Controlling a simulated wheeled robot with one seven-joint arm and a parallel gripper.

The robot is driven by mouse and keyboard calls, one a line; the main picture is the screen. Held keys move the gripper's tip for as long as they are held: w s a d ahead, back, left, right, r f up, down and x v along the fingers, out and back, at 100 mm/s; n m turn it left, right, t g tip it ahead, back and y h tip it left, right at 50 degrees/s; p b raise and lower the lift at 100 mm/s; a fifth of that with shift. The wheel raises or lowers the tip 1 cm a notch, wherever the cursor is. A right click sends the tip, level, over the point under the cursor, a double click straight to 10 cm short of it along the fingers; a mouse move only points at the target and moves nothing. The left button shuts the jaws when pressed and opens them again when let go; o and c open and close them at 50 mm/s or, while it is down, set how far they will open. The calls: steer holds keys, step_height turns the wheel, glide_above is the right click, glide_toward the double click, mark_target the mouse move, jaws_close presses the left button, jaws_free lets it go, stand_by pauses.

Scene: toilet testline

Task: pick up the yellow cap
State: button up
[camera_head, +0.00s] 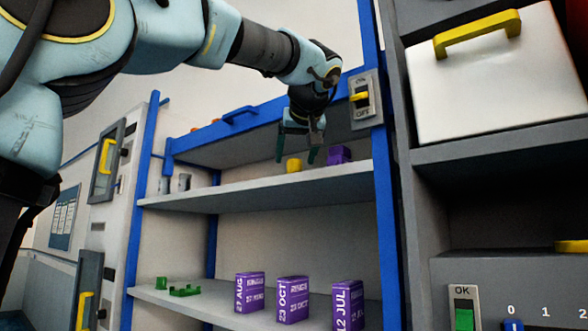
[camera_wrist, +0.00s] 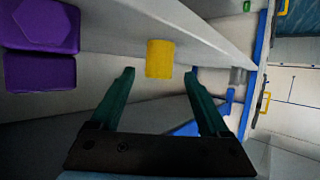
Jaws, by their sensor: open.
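The yellow cap (camera_head: 293,165) stands on the upper shelf (camera_head: 240,192) of the blue-framed rack, close to its front edge. In the wrist view the yellow cap (camera_wrist: 160,59) lies ahead of the fingertips, roughly midway between their lines. My gripper (camera_head: 297,157) hangs over the upper shelf, right by the cap in the head view. Its two green fingers are spread apart with nothing between them, as the wrist view of the gripper (camera_wrist: 160,72) shows. The cap appears just beyond the tips, not touched by them.
Purple boxes (camera_wrist: 40,70) stand beside the cap; a purple box (camera_head: 339,154) also shows in the head view. A blue post (camera_head: 380,170) with a switch (camera_head: 362,97) bounds the rack's right. Several purple boxes (camera_head: 292,299) and green parts (camera_head: 184,290) occupy the lower shelf.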

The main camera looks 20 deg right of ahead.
mark_target(293, 171)
steer(key=p+x, duration=0.2)
steer(key=x, duration=0.4)
steer(key=shift+w+d+f+p, duration=0.15)
steer(key=shift+w+d+p, duration=0.1)
steer(key=shift+p, duration=0.15)
steer(key=shift+a, duration=0.1)
jaws_close()
